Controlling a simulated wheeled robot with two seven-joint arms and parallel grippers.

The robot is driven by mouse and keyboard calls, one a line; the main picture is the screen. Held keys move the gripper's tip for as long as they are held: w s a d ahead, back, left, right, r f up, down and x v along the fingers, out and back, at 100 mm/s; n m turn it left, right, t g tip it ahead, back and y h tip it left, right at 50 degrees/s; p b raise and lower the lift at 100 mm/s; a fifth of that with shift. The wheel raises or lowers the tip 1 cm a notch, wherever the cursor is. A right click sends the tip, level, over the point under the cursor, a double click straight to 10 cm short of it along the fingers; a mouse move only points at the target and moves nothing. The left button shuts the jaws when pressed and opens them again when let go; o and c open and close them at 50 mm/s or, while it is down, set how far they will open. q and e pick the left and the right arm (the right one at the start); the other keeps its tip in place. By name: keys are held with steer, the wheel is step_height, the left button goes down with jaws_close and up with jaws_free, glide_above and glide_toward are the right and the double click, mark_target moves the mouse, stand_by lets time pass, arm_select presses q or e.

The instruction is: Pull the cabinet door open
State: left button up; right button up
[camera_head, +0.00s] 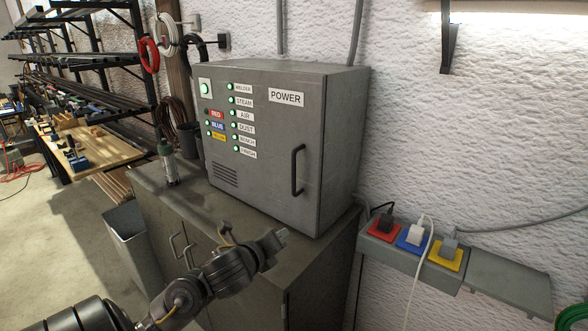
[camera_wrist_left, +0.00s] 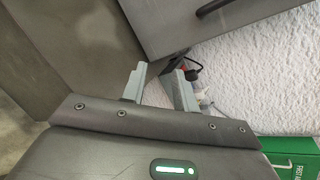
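The grey metal cabinet (camera_head: 265,140) stands on a dark lower cabinet against the white wall. Its door (camera_head: 270,180) appears shut and carries a "POWER" label, green lamps and a dark vertical handle (camera_head: 297,170) near its right edge. My left gripper (camera_head: 282,235) is below and slightly left of the handle, apart from it, in front of the cabinet's lower edge. In the left wrist view its two grey fingers (camera_wrist_left: 160,84) stand apart with nothing between them. Part of the handle (camera_wrist_left: 212,7) shows at the top there. My right gripper is not in view.
The lower cabinet (camera_head: 150,195) has its own handles. A bottle (camera_head: 167,163) stands on its top at left. A green box (camera_wrist_left: 292,152) is at lower right.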

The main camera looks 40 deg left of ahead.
mark_target(293, 164)
arm_select(q)
step_height(293, 164, up, 14)
steer(key=w+a+m+t, duration=0.3)
steer(key=m+t, duration=0.1)
steer(key=m, duration=0.6)
steer(key=b+x, duration=0.2)
steer(key=x, duration=0.8)
steer(key=shift+w, duration=0.2)
jaws_close()
